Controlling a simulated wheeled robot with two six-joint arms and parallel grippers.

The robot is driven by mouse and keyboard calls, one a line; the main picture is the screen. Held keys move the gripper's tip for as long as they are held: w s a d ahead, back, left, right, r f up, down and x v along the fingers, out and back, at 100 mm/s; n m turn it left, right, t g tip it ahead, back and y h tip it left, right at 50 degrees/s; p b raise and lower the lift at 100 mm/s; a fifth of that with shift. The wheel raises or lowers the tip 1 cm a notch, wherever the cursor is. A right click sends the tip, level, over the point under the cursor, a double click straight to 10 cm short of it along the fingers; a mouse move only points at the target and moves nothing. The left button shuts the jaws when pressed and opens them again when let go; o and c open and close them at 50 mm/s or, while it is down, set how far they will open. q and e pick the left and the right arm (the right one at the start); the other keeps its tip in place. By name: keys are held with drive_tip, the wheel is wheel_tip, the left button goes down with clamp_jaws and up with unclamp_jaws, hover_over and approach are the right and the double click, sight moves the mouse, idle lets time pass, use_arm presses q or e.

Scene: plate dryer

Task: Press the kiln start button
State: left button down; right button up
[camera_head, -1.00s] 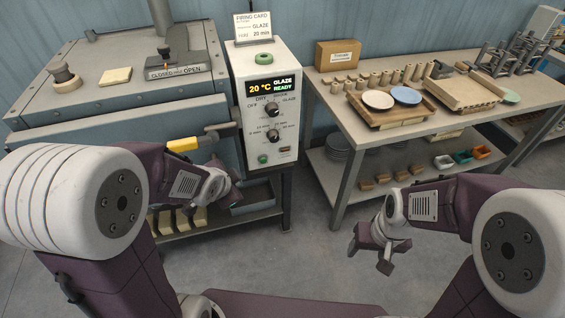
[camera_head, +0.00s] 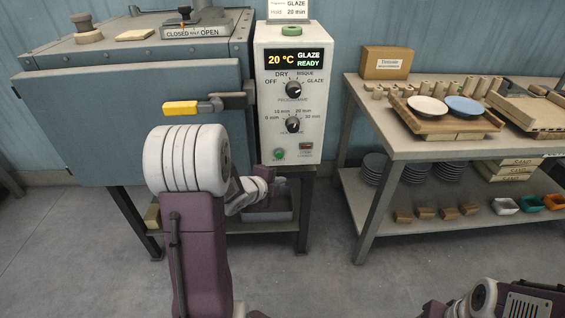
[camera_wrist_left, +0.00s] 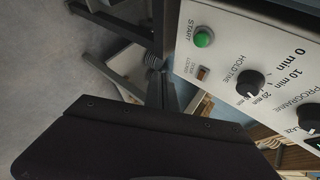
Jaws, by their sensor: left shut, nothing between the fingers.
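The green start button (camera_head: 279,154) is at the lower left of the white control box (camera_head: 264,120). It also shows in the left wrist view (camera_wrist_left: 203,37), labelled START and uncovered. My left gripper (camera_head: 270,174) is in front of the box, just below and left of the button in the head view. Its fingers are shut and empty; in the left wrist view the dark fingertips (camera_wrist_left: 160,88) appear apart from the button. Whether they touch the box, I cannot tell. My right gripper (camera_head: 437,309) is mostly cut off at the bottom right, its fingers unclear.
The display (camera_head: 293,59) reads 20 °C, GLAZE, READY. Two black dials (camera_head: 293,90) sit above the button. The kiln (camera_head: 120,135) with a yellow handle (camera_head: 181,108) stands left. A table (camera_head: 400,148) with plates and trays stands right. Open floor lies between.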

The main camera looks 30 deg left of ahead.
sight(279, 154)
use_arm(q)
drive_tip(key=w+a+p, duration=0.3)
drive_tip(key=w+a, duration=0.1)
drive_tip(key=w, duration=0.3)
drive_tip(key=shift+w+a+p, duration=0.25)
drive_tip(key=shift+a+p, duration=0.1)
drive_tip(key=shift+p, duration=0.05)
drive_tip(key=shift+r, duration=0.1)
idle(1.9)
drive_tip(key=shift+w+a, duration=0.2)
drive_tip(key=shift+w, duration=0.15)
